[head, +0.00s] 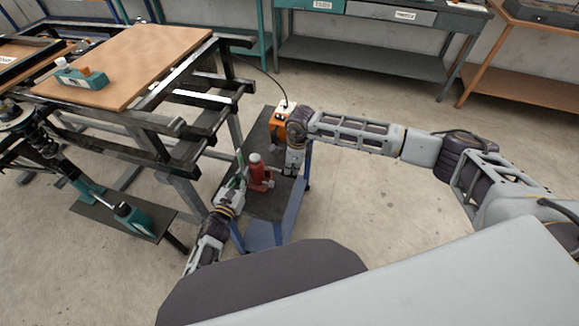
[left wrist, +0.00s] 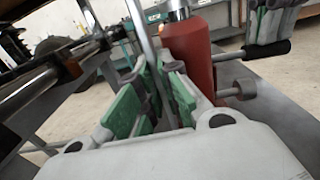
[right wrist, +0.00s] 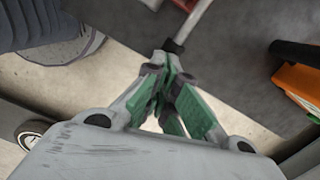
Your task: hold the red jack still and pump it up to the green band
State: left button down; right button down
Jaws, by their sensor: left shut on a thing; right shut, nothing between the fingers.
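The red jack (head: 257,172) stands upright on the dark top of a blue cart (head: 284,212). In the left wrist view its red body (left wrist: 188,52) is just right of my left gripper (left wrist: 155,88). That gripper (head: 240,182) is shut on a thin grey upright rod (left wrist: 145,45) beside the jack. My right gripper (head: 290,172) is shut and empty, pointing down right of the jack. In the right wrist view its fingertips (right wrist: 170,62) are at the black grip (right wrist: 175,45) of the jack's lever. The grip also shows in the left wrist view (left wrist: 268,48). I cannot make out a green band.
An orange box (head: 279,121) stands on the cart behind my right gripper. A black steel frame with a wooden board (head: 130,60) is at left, close to the cart. Open concrete floor (head: 380,215) lies at right.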

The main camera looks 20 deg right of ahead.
dwell(0.4)
jog(key=d, duration=0.2)
jog(key=s+d, duration=0.1)
jog(key=shift+r, duration=0.4)
notch_tip(320, 180, up, 12)
jog(key=d, duration=0.1)
dwell(0.8)
jog(key=shift+a, duration=0.1)
dwell(0.8)
jog(key=a, duration=0.1)
jog(key=a+f, duration=0.1)
jog(key=w+a, duration=0.1)
jog(key=shift+f, duration=0.25)
jog(key=shift+f, duration=0.1)
dwell(0.3)
